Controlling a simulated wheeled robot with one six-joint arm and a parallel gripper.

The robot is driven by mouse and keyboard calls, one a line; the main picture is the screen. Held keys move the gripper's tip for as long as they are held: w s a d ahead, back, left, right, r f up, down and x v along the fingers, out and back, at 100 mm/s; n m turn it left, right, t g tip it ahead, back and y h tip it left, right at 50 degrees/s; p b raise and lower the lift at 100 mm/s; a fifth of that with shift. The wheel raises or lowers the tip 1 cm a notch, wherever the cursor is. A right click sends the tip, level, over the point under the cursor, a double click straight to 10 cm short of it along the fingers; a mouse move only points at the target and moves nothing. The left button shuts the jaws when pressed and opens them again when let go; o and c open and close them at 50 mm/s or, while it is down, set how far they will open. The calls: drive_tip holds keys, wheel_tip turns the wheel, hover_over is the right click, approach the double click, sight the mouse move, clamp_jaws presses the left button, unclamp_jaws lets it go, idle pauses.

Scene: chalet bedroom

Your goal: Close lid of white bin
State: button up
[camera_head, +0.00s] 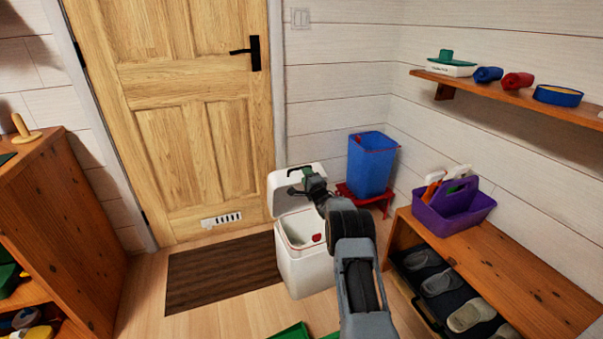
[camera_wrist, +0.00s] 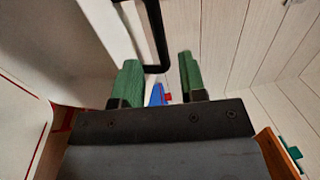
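The white bin (camera_head: 305,265) stands on the floor in front of the door, right of the brown mat. Its lid (camera_head: 283,198) is raised and tilted up at the back, and a red thing (camera_head: 317,238) shows at its opening. My gripper (camera_head: 299,176) is at the lid's upper part. In the wrist view my gripper (camera_wrist: 158,80) has its two green fingers apart. A black bar-like handle (camera_wrist: 155,45) lies ahead, between the finger lines; I cannot tell if it touches them. A pale surface (camera_wrist: 60,50), seemingly the lid, fills the left.
A blue bin (camera_head: 371,165) on a red stand (camera_head: 362,198) is close behind, to the right. A wooden shoe bench (camera_head: 520,265) with a purple caddy (camera_head: 455,218) stands at right. A wooden shelf (camera_head: 55,220) is at left. The brown mat (camera_head: 222,272) is clear.

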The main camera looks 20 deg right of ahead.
drive_tip(key=w+b, duration=0.1)
drive_tip(key=w, duration=0.3)
drive_tip(key=shift+w+a+r+b, duration=0.1)
drive_tip(key=shift+w+b, duration=0.1)
drive_tip(key=shift+b, duration=0.15)
drive_tip(key=shift+w+r+b, duration=0.15)
drive_tip(key=shift+w+b, duration=0.15)
drive_tip(key=shift+w, duration=0.25)
drive_tip(key=shift+w+r, duration=0.1)
clamp_jaws()
